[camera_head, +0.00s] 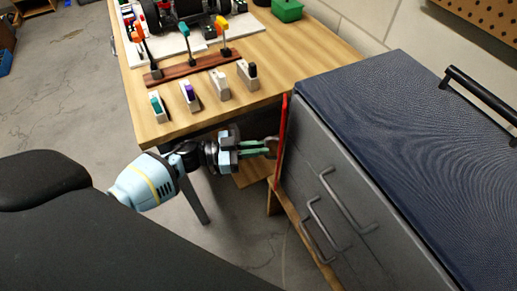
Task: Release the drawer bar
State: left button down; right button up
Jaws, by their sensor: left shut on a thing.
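My left gripper (262,148) reaches in from the left, below the table's edge. Its greenish fingers are shut on a small grey-brown bar (272,147), which I take to be the drawer bar. The bar sits against a narrow red panel (281,135), seen nearly edge-on at the left end of the grey cabinet (315,150). The fingers partly hide the bar. How far the red panel stands out from the cabinet is hard to tell. My right gripper is not in view.
The cabinet has a dark blue top (400,120) with a black handle (480,95), and grey handles (345,200) on its front. The wooden table (180,123) holds several small tool holders, a wooden rack (190,69) and a car (185,12). Open floor lies left.

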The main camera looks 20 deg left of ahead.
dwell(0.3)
pick_arm(q)
jog(key=c, duration=1.5)
grip_release()
jog(key=shift+s+d, duration=0.1)
